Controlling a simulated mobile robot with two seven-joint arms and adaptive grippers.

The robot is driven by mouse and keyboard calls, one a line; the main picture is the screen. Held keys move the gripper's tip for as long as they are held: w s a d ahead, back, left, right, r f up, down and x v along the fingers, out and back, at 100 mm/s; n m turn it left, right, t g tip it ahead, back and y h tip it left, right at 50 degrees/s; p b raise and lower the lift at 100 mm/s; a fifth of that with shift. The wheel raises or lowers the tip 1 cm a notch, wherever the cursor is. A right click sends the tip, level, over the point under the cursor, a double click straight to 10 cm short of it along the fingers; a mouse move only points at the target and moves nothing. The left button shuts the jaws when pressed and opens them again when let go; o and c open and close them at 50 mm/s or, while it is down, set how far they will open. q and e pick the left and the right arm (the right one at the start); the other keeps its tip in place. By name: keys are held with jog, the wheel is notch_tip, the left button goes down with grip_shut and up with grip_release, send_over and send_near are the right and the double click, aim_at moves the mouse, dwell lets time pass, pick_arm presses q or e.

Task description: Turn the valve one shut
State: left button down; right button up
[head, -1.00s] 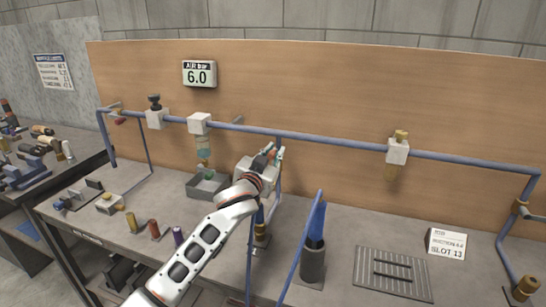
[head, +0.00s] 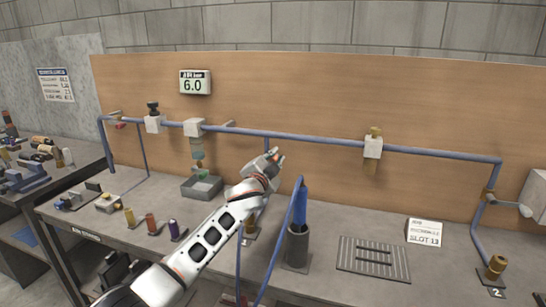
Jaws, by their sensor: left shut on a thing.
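My left gripper (head: 275,157) is at the first drop pipe, just below the long blue air pipe (head: 320,139). It is shut, on what appears to be the handle of valve one. The gripper and wrist hide that valve, so its handle angle cannot be told. The lower end of this drop ends in a brass fitting (head: 250,224) on the bench. The second drop on the right carries a brass valve (head: 489,196) with a grey lever, and its outlet (head: 496,268) has a label 2. My right gripper is not in view.
A gauge (head: 195,82) on the board reads 6.0. A slotted plate (head: 373,258) and a SLOT 13 card (head: 425,232) lie farther right. A grey tray (head: 202,188) is left of the gripper.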

pick_arm(q)
jog(key=shift+s+d+f+m, duration=0.15)
jog(key=shift+d+f+m, duration=0.35)
jog(key=shift+m, duration=0.5)
jog(key=shift+s+d+f+m+b, duration=0.1)
jog(key=shift+d+f+m+b, duration=0.2)
jog(key=shift+f+m, duration=0.75)
jog(key=shift+s+d+f+m+b, duration=0.15)
jog(key=shift+f+m+b, duration=0.3)
jog(key=shift+m, duration=1.1)
jog(key=shift+d+f+m+b, duration=0.25)
jog(key=shift+f+m, duration=0.6)
jog(key=shift+m, duration=0.45)
jog(key=shift+f, duration=0.1)
jog(key=c, duration=1.9)
grip_release()
jog(key=v, duration=1.2)
